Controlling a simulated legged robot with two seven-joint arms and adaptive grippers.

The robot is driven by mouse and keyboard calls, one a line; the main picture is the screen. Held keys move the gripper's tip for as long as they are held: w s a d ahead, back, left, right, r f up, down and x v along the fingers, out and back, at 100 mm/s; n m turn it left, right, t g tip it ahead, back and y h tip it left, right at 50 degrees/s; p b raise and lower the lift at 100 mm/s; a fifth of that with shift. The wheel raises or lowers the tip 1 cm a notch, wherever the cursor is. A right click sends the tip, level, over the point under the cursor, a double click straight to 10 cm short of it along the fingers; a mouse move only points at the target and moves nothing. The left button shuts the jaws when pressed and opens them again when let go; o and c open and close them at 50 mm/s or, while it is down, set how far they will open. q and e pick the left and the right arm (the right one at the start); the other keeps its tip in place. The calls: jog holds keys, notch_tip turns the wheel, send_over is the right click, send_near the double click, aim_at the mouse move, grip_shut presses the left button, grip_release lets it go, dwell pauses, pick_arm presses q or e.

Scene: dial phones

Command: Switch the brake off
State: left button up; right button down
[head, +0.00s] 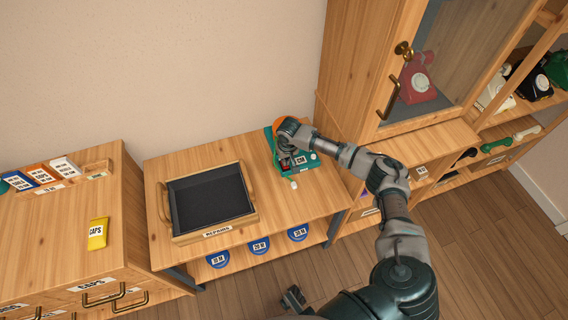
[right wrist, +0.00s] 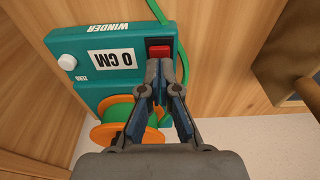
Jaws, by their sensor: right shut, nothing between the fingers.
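The teal winder (head: 305,178) stands at the right end of the low wooden table. In the right wrist view the winder (right wrist: 95,45) shows its "WINDER" lettering, a "0 CM" display (right wrist: 112,62), a white knob (right wrist: 67,61) and an orange spool (right wrist: 110,135) with green cord. A red switch (right wrist: 159,51), unlabelled in view, sits on its face. My right gripper (right wrist: 160,68) is shut and empty, its tips at the switch's near edge; contact is unclear. The right gripper (head: 284,160) covers part of the winder in the head view. A dark part at the bottom edge seems my left gripper (head: 293,298).
A black-lined wooden tray (head: 208,235) labelled "REPAIRS" lies left of the winder. Blue spools (head: 259,246) sit on the shelf below. A glass-doored cabinet (head: 345,60) rises close on the right. A drawer unit (head: 60,235) with caps boxes stands at left.

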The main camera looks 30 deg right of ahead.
pick_arm(q)
jog(key=shift+f, duration=0.2)
pick_arm(e)
jog(key=shift+f, duration=1.05)
dwell(0.4)
jog(key=shift+r, duration=0.3)
jog(key=shift+r+p, duration=0.85)
jog(key=shift+p, duration=0.1)
jog(key=shift+r+p, duration=1.75)
jog(key=shift+p, duration=0.1)
pick_arm(q)
jog(key=s+f+p, duration=0.1)
jog(key=s+f, duration=0.2)
jog(key=f, duration=1.5)
jog(key=shift+g, duration=0.3)
pick_arm(e)
jog(key=shift+r, duration=0.65)
pick_arm(q)
jog(key=shift+s+a, duration=0.1)
